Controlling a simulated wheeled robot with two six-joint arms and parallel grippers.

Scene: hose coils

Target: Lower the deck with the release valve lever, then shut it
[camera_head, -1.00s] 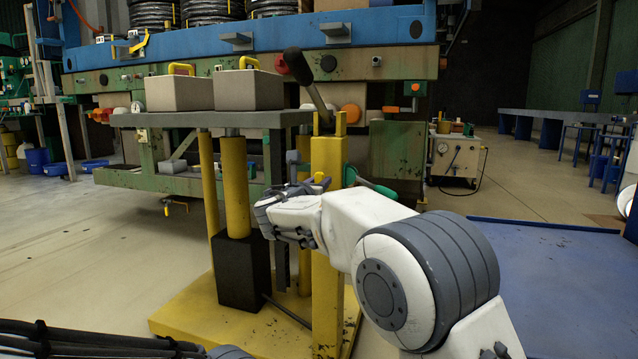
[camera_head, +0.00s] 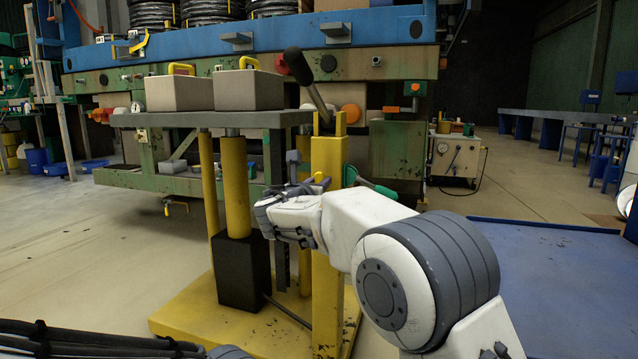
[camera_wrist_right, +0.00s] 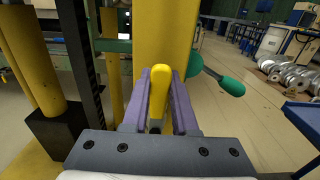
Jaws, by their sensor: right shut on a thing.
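The grey deck (camera_head: 232,119) of the yellow lift stand is raised and level, held up on yellow columns, with two beige boxes on it. My right gripper (camera_head: 272,216) is in front of the stand's front post. In the right wrist view its purple-grey jaws (camera_wrist_right: 159,108) are shut on a yellow lever (camera_wrist_right: 159,84), the likely release valve lever. The lever's lower end is partly hidden between the jaws. In the head view only a small yellow piece of it (camera_head: 324,184) shows above my wrist. My left gripper is out of view.
A green-gripped handle (camera_head: 380,189) sticks out right of the post, also seen in the wrist view (camera_wrist_right: 231,86). A black-knobbed pump lever (camera_head: 308,80) leans at the post's top. A blue and green bench (camera_head: 240,45) stands behind. Open floor lies to the left.

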